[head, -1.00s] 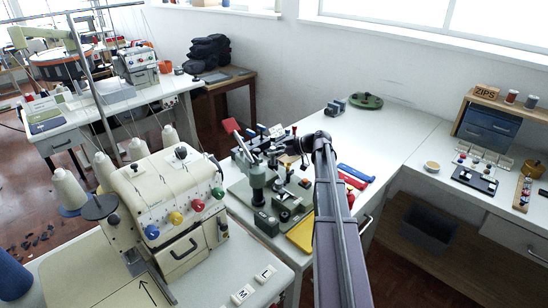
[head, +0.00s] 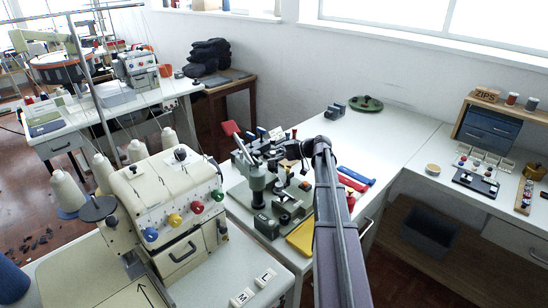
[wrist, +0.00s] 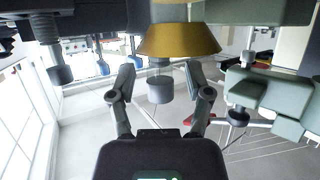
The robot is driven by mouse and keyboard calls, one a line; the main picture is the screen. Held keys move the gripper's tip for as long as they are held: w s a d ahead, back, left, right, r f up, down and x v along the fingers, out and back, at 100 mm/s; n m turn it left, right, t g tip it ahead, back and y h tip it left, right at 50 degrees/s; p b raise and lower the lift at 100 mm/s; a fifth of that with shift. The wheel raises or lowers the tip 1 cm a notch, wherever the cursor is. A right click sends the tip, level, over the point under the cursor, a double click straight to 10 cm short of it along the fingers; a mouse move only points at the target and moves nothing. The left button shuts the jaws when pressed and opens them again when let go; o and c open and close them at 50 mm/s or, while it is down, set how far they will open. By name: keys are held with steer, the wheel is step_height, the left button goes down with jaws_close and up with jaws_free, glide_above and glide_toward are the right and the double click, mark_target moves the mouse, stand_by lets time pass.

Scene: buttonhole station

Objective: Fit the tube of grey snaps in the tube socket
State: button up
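In the wrist view my gripper (wrist: 160,73) has its two fingers spread, with visible gaps on both sides of a short grey cylinder (wrist: 160,91) between them. A pale, clear-looking section shows between this cylinder and a brass-coloured cone (wrist: 180,40); I cannot tell for sure that it is the tube of grey snaps. In the head view my arm reaches to the green snap press (head: 258,178) with a red-ended lever (head: 230,128). My fingers are not clear there, and I cannot make out the tube socket.
Green and grey machine parts (wrist: 250,88) stand close to the right of my fingers in the wrist view. A yellow tray (head: 301,237) and blue and red strips (head: 355,175) lie by the press. A cream overlock machine (head: 165,205) stands to its left. The table behind is mostly clear.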

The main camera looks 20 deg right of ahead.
steer(key=shift+r, duration=0.15)
steer(key=shift+r+p, duration=0.2)
steer(key=shift+p, duration=0.15)
steer(key=shift+s+d+r, duration=0.15)
steer(key=shift+r, duration=0.05)
steer(key=p+v, duration=0.4)
steer(key=v, duration=0.7)
steer(key=shift+s+d+p, duration=0.15)
steer(key=shift+d+p, duration=0.05)
steer(key=shift+p, duration=0.1)
steer(key=shift+r, duration=0.2)
